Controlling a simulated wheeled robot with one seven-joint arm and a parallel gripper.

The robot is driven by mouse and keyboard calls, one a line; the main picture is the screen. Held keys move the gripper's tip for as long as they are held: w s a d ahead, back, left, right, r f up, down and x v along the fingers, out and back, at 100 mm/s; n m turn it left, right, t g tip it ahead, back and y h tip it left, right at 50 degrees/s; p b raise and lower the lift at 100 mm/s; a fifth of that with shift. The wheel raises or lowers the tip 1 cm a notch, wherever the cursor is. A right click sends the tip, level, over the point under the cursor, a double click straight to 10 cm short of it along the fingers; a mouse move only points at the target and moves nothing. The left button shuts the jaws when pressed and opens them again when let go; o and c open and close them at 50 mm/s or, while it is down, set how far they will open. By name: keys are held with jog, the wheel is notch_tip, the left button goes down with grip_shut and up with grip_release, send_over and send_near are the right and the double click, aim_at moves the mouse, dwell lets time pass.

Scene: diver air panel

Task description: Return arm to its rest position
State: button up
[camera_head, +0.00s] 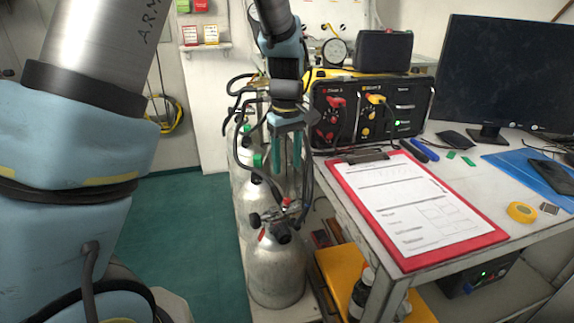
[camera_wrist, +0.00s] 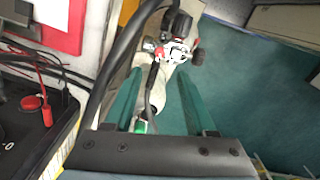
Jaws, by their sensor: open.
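My gripper (camera_head: 290,160) hangs from my arm in the head view, fingers pointing down, above the row of silver gas cylinders and left of the black air panel (camera_head: 370,108). Its two green fingers are apart with nothing held between them. The front cylinder (camera_head: 275,270) stands upright with a valve (camera_head: 275,220) on top, below the fingers. The cylinder valve also shows in the wrist view (camera_wrist: 180,45), beyond the fingertips.
The table (camera_head: 340,185) to the right carries a red clipboard (camera_head: 425,205), yellow tape (camera_head: 521,212) and a dark monitor (camera_head: 500,70). Black hoses run close around my gripper. A yellow box (camera_head: 345,280) sits under the table. The green floor (camera_head: 190,240) at left is clear.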

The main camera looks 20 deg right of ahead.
jog(key=s+a+r+m+p, duration=0.1)
jog(key=s+a+r, duration=0.1)
jog(key=a, duration=1.3)
jog(key=s+a+r+m+t+p, duration=0.1)
jog(key=s+a+r+m+p, duration=0.1)
jog(key=a, duration=1.3)
jog(key=shift+r+t, duration=0.3)
jog(key=shift+r, duration=0.05)
dwell(1.8)
